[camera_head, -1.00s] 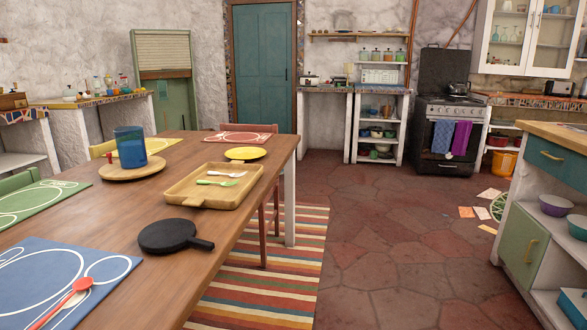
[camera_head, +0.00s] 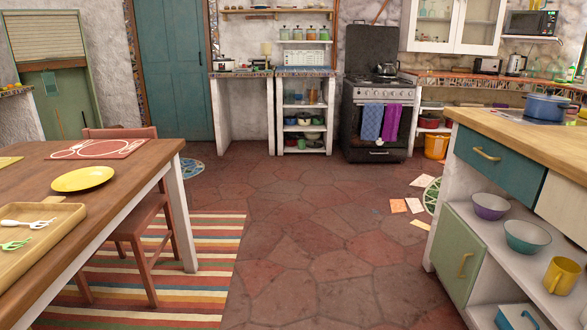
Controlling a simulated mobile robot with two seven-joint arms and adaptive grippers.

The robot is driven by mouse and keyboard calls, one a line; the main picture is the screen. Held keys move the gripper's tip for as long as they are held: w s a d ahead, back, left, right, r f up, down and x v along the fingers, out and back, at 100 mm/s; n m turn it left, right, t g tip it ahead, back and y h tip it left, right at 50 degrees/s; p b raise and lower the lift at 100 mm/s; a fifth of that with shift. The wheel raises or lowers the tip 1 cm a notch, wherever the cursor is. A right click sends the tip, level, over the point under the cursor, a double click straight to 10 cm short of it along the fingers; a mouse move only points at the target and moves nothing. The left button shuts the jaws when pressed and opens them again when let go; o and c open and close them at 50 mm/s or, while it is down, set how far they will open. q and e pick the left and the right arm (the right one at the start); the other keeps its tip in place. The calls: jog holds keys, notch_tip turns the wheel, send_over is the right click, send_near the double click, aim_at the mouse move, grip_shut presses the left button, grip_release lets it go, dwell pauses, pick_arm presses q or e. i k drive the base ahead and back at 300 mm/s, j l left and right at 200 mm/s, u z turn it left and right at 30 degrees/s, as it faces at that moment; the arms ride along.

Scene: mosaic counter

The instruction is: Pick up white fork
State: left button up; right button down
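The white fork (camera_head: 28,223) lies in the wooden tray (camera_head: 50,232) at the left edge of the head view. A green fork (camera_head: 15,244) lies beside it in the same tray. The tray rests on the wooden dining table (camera_head: 120,163) and is partly cut off by the picture's edge. Neither of my grippers shows in the head view.
A yellow plate (camera_head: 83,179) and a red placemat (camera_head: 100,149) lie on the table. A chair (camera_head: 138,230) stands at its right side on a striped rug (camera_head: 150,285). Open stone floor (camera_head: 300,240) lies between the table and the wooden-topped counter (camera_head: 530,135).

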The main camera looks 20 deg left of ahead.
aim_at(4, 223)
jog(key=i+l+u, duration=0.1)
jog(key=i+u, duration=0.2)
jog(key=u, duration=0.15)
jog(key=i+l+u, duration=0.15)
jog(key=i+u, duration=0.25)
jog(key=i+l+u, duration=0.15)
jog(key=u, duration=0.3)
jog(key=i+l+u, duration=0.15)
jog(key=u, duration=0.25)
jog(key=l+u, duration=0.4)
jog(key=i+l+u, duration=0.1)
jog(key=l+u, duration=0.3)
